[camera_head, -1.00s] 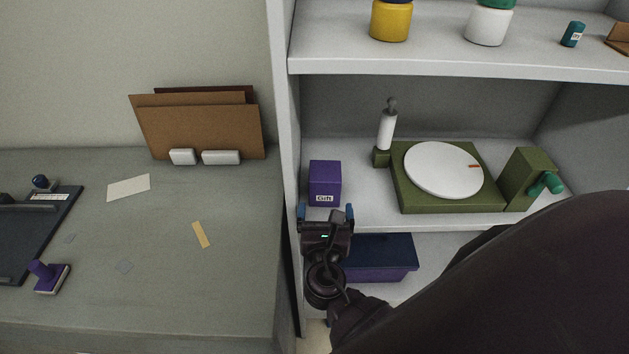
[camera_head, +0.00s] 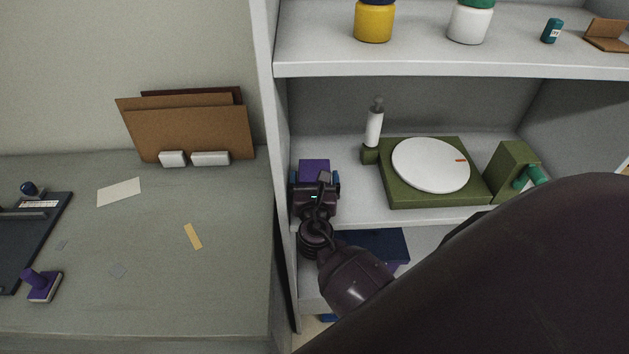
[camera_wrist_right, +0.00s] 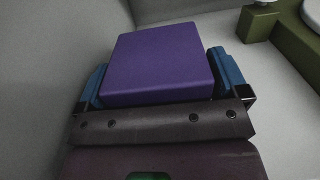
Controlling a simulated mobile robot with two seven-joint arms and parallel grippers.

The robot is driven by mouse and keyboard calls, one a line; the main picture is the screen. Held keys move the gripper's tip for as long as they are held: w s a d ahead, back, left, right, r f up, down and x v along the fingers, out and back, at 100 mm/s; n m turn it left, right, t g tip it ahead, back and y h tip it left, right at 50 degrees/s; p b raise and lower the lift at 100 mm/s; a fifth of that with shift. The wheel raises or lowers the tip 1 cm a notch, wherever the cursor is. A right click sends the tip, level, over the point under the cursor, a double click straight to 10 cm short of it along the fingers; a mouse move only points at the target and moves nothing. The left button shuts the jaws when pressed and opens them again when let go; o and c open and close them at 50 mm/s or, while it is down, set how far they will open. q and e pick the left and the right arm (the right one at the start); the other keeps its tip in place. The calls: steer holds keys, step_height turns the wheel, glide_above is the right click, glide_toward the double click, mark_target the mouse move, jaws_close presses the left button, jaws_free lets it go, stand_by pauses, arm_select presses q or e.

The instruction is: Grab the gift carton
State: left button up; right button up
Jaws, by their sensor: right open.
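The gift carton is a small purple box (camera_head: 314,167) at the left end of the middle shelf, close to the side wall. My right gripper (camera_head: 314,178) is in front of it and hides its lower part and label in the head view. In the right wrist view the carton (camera_wrist_right: 158,60) stands between the two blue fingers of the right gripper (camera_wrist_right: 160,82), one finger on each side. The gripper is open; a narrow gap shows at the right finger, and I cannot tell whether the left one touches. My left gripper is not in view.
A green scale with a round white plate (camera_head: 431,165) stands right of the carton on the shelf (camera_head: 350,212). The shelf's side wall (camera_head: 270,180) is close on the left. A dark blue-lidded box (camera_head: 388,245) is below.

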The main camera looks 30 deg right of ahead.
steer(key=shift+c, duration=0.4)
steer(key=c, duration=0.7)
